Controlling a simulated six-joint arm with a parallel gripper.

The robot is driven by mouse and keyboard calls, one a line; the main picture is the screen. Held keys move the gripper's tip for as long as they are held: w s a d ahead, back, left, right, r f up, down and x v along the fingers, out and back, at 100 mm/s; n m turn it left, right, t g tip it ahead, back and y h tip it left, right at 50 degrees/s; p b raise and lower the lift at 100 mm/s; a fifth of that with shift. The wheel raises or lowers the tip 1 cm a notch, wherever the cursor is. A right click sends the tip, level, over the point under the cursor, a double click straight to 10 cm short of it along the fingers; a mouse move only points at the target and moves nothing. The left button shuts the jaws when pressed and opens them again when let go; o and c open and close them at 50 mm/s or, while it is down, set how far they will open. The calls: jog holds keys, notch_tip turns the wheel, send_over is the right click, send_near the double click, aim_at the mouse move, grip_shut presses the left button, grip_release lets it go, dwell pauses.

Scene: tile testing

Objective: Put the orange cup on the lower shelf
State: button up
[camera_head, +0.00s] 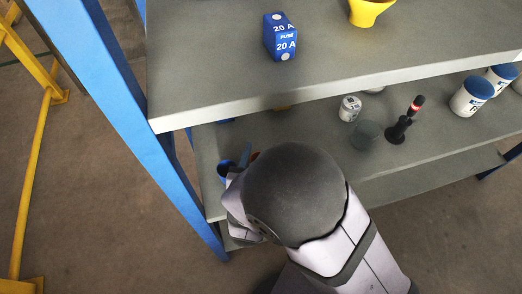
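I cannot make out an orange cup for certain. A small orange-brown piece (254,156) shows just beside my dark, round arm joint, on the shelf below the top one; most of it is hidden. A sliver of something yellow-orange (283,108) shows under the top shelf's front edge. The shelf (400,155) below the top one is grey, and part of it is behind my arm. A still lower shelf (440,182) shows beneath it. My arm reaches in from the bottom to the left part of the shelving, and it hides my gripper and anything it may hold.
The top shelf (210,75) holds a blue fuse box (280,37) and a yellow cup (368,10). Below are a can (350,108), a glass (369,134), a black-handled tool (403,122), blue-and-white tins (471,96) and a blue container (226,170). A blue post (115,100) stands left.

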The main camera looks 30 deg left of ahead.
jog(key=shift+r, duration=0.2)
jog(key=p+v, duration=0.2)
jog(key=v, duration=0.8)
jog(key=shift+s+r, duration=0.2)
jog(key=shift+s+d+r, duration=0.2)
jog(key=shift+s+d, duration=0.1)
jog(key=shift+s, duration=0.3)
